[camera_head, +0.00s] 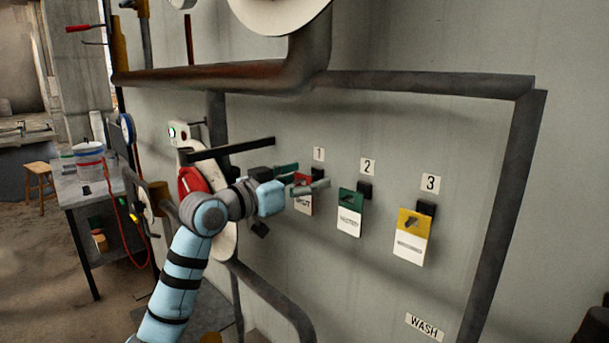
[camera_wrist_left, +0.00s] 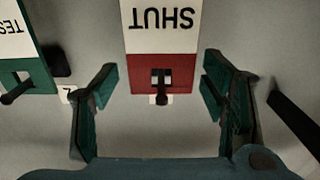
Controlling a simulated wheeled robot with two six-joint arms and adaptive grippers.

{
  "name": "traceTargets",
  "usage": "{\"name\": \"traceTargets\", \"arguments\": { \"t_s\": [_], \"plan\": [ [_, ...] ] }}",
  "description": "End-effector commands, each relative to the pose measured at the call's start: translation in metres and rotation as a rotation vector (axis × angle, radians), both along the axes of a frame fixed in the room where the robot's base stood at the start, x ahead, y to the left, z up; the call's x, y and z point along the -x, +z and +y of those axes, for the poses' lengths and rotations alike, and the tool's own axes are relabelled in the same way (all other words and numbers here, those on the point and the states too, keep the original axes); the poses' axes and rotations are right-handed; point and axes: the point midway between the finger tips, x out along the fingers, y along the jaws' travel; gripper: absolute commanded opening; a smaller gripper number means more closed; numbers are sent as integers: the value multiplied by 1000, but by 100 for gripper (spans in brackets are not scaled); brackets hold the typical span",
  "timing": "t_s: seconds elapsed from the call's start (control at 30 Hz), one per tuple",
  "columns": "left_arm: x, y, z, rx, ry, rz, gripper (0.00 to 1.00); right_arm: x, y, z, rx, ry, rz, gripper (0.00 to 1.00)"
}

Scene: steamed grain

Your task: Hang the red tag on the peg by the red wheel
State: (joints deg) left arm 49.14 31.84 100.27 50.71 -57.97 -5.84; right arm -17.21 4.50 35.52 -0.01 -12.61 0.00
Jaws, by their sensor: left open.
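The red tag (camera_head: 304,208), with a white part reading SHUT, hangs on the peg under label 1. In the left wrist view the red tag (camera_wrist_left: 160,32) hangs upside down in the picture, the dark peg through its slot. My left gripper (camera_head: 304,179) is open in front of the tag, its green-padded fingers on either side of the tag's red end, apart from it. A red part (camera_head: 192,181), likely the red wheel, shows behind my left arm, mostly hidden. I cannot make out a peg beside it. My right gripper is not in view.
A green tag (camera_head: 350,224) hangs at label 2 and a yellow tag (camera_head: 410,248) at label 3. A long dark bar (camera_head: 230,148) juts out above my left wrist. Pipes (camera_head: 430,84) frame the panel. A bench (camera_head: 88,188) stands at left.

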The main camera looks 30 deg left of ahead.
Motion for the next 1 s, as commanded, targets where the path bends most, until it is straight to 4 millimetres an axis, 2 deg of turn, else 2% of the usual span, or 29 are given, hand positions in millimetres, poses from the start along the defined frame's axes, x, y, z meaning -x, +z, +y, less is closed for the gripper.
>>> {"name": "traceTargets", "arguments": {
  "t_s": [0.13,0.4,0.47,0.5,0.6,0.83,1.0],
  "plan": [
    [0,-1,0,0,0,0,67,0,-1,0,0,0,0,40],
    [0,-1,0,1,0,0,23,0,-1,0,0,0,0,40],
    [0,-1,0,1,0,0,15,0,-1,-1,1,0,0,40],
    [0,-1,0,1,0,0,48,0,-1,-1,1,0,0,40],
    [0,-1,0,1,0,0,64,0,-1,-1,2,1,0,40],
    [1,-1,0,1,0,0,65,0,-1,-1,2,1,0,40],
    [0,-1,0,1,0,0,40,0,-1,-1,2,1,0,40]
  ]
}}
